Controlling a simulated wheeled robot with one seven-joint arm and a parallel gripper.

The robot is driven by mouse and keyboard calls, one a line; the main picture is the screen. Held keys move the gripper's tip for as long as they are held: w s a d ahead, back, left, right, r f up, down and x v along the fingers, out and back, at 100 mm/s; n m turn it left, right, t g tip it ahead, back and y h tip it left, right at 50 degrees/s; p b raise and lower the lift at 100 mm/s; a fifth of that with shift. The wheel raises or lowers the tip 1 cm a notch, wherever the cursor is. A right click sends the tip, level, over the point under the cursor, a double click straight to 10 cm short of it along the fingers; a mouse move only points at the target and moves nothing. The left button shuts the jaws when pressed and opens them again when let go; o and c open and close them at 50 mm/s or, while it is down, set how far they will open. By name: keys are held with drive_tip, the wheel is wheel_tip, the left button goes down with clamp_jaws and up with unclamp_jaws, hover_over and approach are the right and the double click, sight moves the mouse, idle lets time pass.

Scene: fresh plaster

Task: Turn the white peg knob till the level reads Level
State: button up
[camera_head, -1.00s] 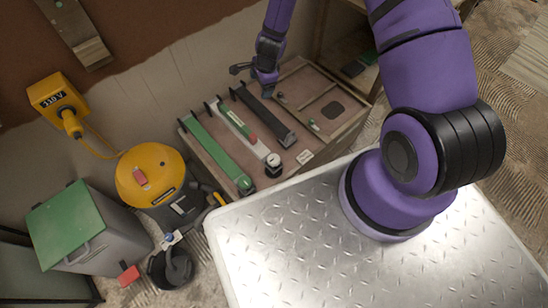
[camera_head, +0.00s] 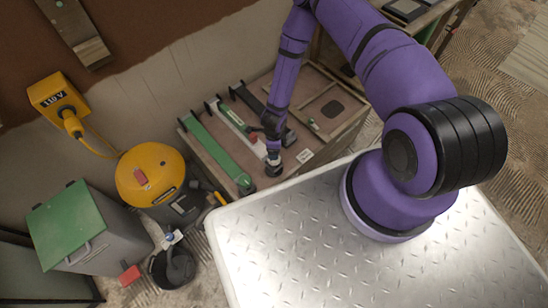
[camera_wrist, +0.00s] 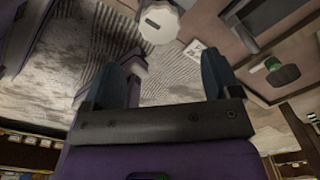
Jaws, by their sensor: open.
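The white peg knob (camera_wrist: 158,25) shows in the wrist view as a pale, many-sided disc at the top centre, beyond my fingertips. In the head view the knob (camera_head: 275,169) is at the near end of the white rail (camera_head: 233,117), partly hidden by my gripper (camera_head: 273,148). In the wrist view the two fingers of my gripper (camera_wrist: 167,70) are apart, with nothing between them. The gripper looks close to the knob; I cannot tell whether it touches. I cannot make out the level's reading.
A small white label (camera_head: 305,156) is right of the knob. A yellow vacuum (camera_head: 150,178), a green-lidded bin (camera_head: 68,222) and a black bucket (camera_head: 160,272) stand left.

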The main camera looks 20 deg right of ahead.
sight(274, 163)
wheel_tip(274, 163, down, 9)
idle(0.4)
drive_tip(key=c, duration=0.9)
drive_tip(key=shift+n, duration=0.3)
drive_tip(key=n, duration=0.2)
drive_tip(key=shift+n, duration=0.4)
drive_tip(key=n, duration=0.3)
drive_tip(key=shift+n, duration=0.4)
drive_tip(key=n, duration=0.6)
drive_tip(key=shift+n, duration=0.4)
